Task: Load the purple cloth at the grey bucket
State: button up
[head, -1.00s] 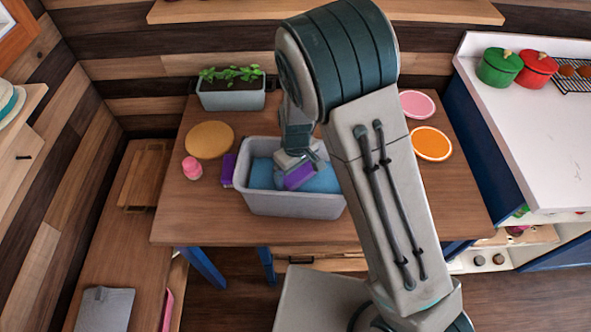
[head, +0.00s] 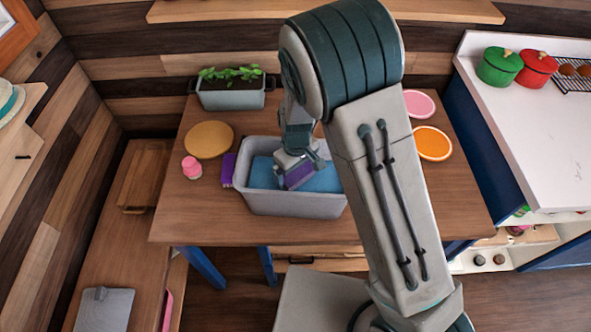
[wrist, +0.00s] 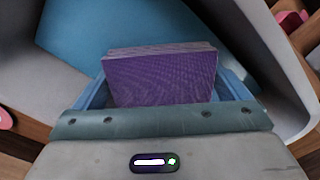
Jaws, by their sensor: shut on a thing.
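The grey bucket (head: 290,204) is a rectangular tub standing on the wooden table, with a flat blue thing (head: 322,180) inside it. My gripper (head: 298,172) is over the inside of the bucket, pointing down. It is shut on a folded purple cloth (head: 299,178). In the wrist view the purple cloth (wrist: 160,78) sits between my fingers, with the blue thing (wrist: 170,30) and the bucket's pale wall (wrist: 272,65) beyond it. I cannot tell whether the cloth touches the blue thing. A second purple item (head: 228,170) lies on the table just left of the bucket.
On the table, a pink item (head: 191,168) and a round tan board (head: 209,140) are left of the bucket. A planter (head: 231,95) stands behind it. An orange plate (head: 432,143) and a pink plate (head: 418,103) lie to the right, beyond my arm.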

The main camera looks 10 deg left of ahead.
aim_at(296, 171)
dwell(0.4)
jog(key=shift+r+p, duration=2.25)
jog(key=shift+r, duration=1.2)
